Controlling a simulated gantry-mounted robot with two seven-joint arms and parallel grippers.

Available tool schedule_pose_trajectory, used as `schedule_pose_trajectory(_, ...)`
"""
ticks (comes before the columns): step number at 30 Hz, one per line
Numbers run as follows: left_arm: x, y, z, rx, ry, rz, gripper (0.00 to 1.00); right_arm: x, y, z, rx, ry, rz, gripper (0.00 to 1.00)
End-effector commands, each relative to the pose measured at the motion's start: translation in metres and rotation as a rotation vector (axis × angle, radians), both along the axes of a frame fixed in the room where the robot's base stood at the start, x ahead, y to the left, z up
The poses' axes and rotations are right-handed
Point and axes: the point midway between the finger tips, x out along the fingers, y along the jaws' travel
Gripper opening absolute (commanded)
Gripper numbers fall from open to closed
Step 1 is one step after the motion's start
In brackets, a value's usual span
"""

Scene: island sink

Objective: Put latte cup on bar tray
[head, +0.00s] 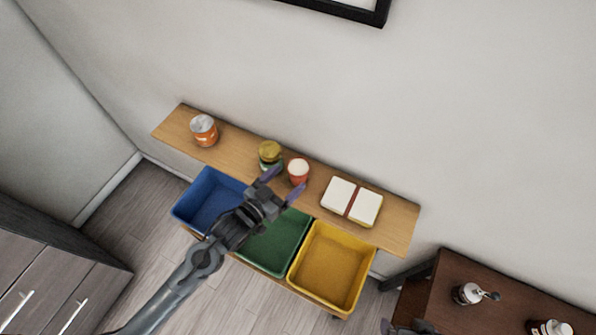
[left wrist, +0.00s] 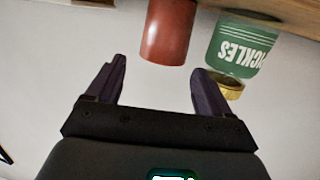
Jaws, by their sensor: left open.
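A red cup with a white top (head: 298,170), likely the latte cup, stands upright on the wooden shelf. It also shows in the left wrist view (left wrist: 168,30), upside down, just beyond the gap between my fingers. My left gripper (head: 284,183) is open and empty, its fingertips close in front of the cup; contact cannot be told. The fingers also show in the left wrist view (left wrist: 159,70). A dark part at the bottom edge of the head view seems to be my right gripper (head: 408,328), mostly cut off. I cannot make out a bar tray.
A green pickles jar with a yellow lid (head: 270,152) stands close left of the cup. An orange can (head: 204,130) is further left, a white two-part item (head: 352,200) right. Blue (head: 190,213), green and yellow bins sit below. A dark brown table (head: 455,315) stands lower right.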

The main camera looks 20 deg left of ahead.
Motion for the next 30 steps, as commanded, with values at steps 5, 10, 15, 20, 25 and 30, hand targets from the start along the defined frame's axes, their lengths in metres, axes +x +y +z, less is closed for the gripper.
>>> schedule_pose_trajectory(5,0.013,-0.004,-0.002,0.000,0.000,0.000,0.81,0.000,-0.001,0.001,-0.005,-0.001,0.004,1.00)
schedule_pose_trajectory(10,0.023,-0.006,-0.002,0.000,0.000,0.001,0.81,0.000,-0.001,0.003,-0.005,-0.001,0.003,1.00)
schedule_pose_trajectory(15,0.045,-0.010,-0.004,0.000,0.000,0.001,0.81,0.000,-0.001,0.006,-0.004,-0.001,0.002,1.00)
schedule_pose_trajectory(20,0.059,-0.015,-0.008,0.000,0.000,0.000,0.81,0.000,0.000,0.007,-0.001,-0.001,0.000,1.00)
schedule_pose_trajectory(25,0.063,-0.016,-0.010,0.000,0.001,0.000,0.81,0.000,0.001,0.007,0.003,-0.001,-0.002,1.00)
schedule_pose_trajectory(30,0.063,-0.016,-0.009,0.000,0.001,0.001,0.78,0.000,0.001,0.007,0.005,0.000,-0.004,1.00)
